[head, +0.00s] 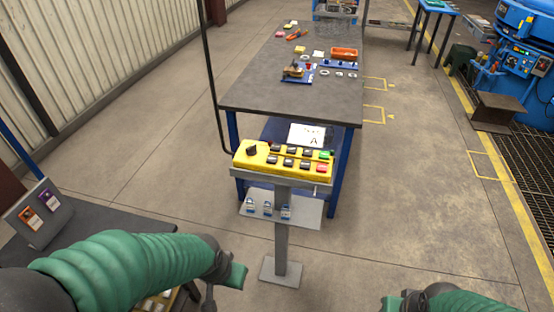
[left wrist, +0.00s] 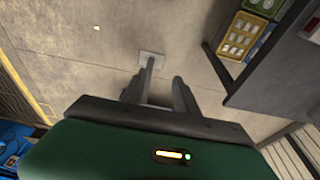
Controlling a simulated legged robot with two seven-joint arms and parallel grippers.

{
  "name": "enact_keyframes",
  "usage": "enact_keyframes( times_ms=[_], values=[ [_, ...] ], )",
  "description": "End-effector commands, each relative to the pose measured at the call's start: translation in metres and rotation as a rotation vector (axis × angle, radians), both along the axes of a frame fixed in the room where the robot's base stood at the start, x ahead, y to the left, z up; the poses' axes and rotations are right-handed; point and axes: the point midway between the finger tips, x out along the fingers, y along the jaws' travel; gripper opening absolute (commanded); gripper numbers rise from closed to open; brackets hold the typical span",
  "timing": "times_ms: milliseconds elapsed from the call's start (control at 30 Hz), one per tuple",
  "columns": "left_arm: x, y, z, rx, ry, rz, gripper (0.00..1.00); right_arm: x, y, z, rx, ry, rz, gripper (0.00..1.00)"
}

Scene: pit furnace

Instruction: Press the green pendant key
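The yellow pendant (head: 262,160) lies on a grey stand in the middle of the head view. It has a black knob at its left and two rows of keys. The green key (head: 325,155) is at the right end of the back row, just behind a red key (head: 321,168). My left gripper (head: 209,297) is low and left of the stand, apart from the pendant. In the left wrist view its two fingers (left wrist: 163,72) are spread with nothing between them. My right gripper (head: 408,304) shows only in part at the bottom edge; its fingers cannot be made out.
Padlocks (head: 267,208) hang on a plate below the pendant. A workbench (head: 255,95) with small parts stands behind it. A dark table (head: 95,232) with a card holder (head: 38,212) is at left. A cable hangs left of the pendant.

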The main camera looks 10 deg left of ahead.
Motion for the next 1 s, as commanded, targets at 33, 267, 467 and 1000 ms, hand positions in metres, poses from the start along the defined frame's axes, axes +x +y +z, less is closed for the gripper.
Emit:
enact_keyframes(
  times_ms=[33,267,467,1000],
  values=[
    [0.0,0.0,0.0,0.0,0.0,0.0,0.36,0.0,0.0,0.0,0.0,0.0,0.0,0.36],
    [0.0,0.0,0.0,0.0,0.0,0.0,0.17,0.0,0.0,0.0,0.0,0.0,0.0,0.36],
    [0.0,0.0,0.0,0.0,0.0,0.0,0.0,0.0,0.0,0.0,0.0,0.0,0.0,0.36],
    [0.0,0.0,0.0,0.0,0.0,0.0,0.0,0.0,0.0,0.0,0.0,0.0,0.0,0.36]
  ],
)
